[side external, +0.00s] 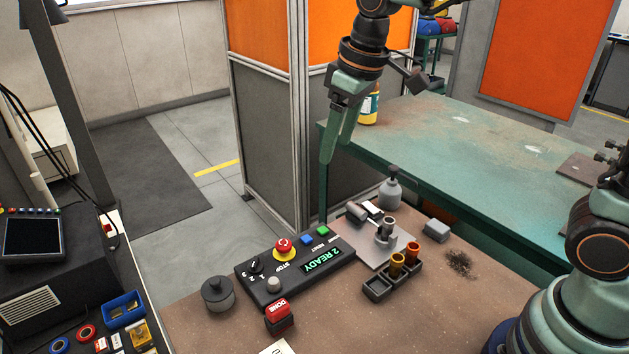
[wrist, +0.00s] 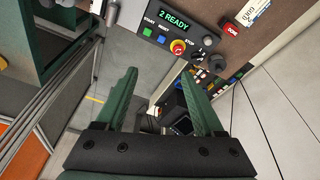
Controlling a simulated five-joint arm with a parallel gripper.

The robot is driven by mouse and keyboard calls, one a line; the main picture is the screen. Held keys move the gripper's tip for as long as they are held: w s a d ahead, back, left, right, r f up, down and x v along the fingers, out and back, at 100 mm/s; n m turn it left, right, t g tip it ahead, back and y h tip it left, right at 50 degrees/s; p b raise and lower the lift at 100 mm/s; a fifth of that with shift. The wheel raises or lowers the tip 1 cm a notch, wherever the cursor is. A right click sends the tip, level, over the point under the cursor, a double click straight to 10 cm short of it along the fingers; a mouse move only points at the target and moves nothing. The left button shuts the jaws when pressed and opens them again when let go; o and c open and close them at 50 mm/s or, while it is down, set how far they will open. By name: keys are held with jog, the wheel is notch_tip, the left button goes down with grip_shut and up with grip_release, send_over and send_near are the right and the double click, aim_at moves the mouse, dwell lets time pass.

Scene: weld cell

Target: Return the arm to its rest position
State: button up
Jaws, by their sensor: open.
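My gripper (side external: 336,152) hangs in the air at the upper middle of the side external view, pointing down, above the far edge of the brown worktop (side external: 340,310). Its green fingers are apart in the wrist view (wrist: 159,73), with nothing between them. Past the fingers there I see grey floor and the dark equipment at the left of the side external view. My gripper touches nothing that I can see.
A control panel (side external: 295,266) reads "2 READY", with a red stop button (side external: 284,246). Beside it are a grey fixture (side external: 386,231), a small dark tray (side external: 378,287) with brass cups, and a grey bottle (side external: 391,190). A green table (side external: 480,150) and orange-grey partition (side external: 265,130) stand behind.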

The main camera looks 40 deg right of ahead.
jog(key=s+d+f+m+t, duration=0.1)
jog(key=s+d+m, duration=0.3)
jog(key=s+d, duration=0.5)
jog(key=shift+s+d+f+t+h, duration=0.2)
jog(key=shift+s+t+h, duration=0.1)
jog(key=shift+s+t, duration=0.65)
